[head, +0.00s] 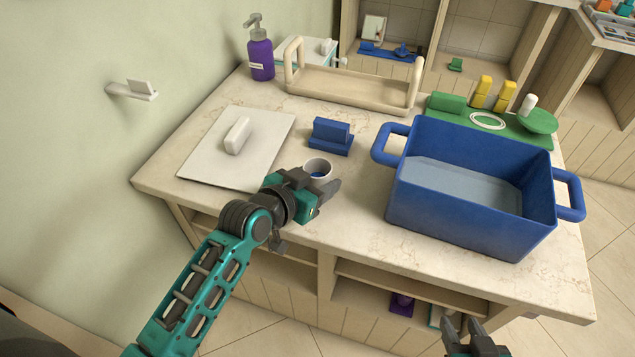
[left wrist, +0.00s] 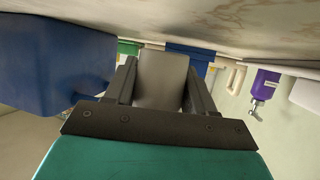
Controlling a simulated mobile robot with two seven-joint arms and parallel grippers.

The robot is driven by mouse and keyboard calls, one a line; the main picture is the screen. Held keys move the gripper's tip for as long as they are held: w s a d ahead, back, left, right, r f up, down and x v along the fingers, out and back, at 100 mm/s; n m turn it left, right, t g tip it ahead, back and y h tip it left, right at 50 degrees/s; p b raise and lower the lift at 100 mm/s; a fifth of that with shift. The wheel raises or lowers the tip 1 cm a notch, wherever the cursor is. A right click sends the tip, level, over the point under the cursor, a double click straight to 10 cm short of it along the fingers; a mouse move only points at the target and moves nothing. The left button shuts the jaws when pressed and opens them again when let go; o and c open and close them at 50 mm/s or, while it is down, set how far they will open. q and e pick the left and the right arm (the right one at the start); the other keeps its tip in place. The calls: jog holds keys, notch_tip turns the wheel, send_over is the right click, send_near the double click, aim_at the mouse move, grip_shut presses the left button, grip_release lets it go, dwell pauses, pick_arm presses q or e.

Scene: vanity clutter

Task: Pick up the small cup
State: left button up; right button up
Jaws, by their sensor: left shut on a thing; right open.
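My left gripper (head: 318,185) is shut on the cup, one finger on each side. In the left wrist view, which is upside down, the cup (left wrist: 161,78) fills the space between the fingers (left wrist: 160,90). The gripper hides its near lower side. My right gripper (head: 473,328) is open and empty, low in front of the counter.
A large blue bin (head: 455,215) stands right of the cup. The blue block (head: 332,137) is just behind it. A white board (head: 205,150) with a handle lies left. A beige tray (head: 350,88) and purple pump bottle (head: 261,58) are behind. Counter between cup and bin is clear.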

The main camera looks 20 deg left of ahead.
pick_arm(q)
notch_tip(320, 180, up, 18)
jog(key=p, duration=0.3)
dwell(0.7)
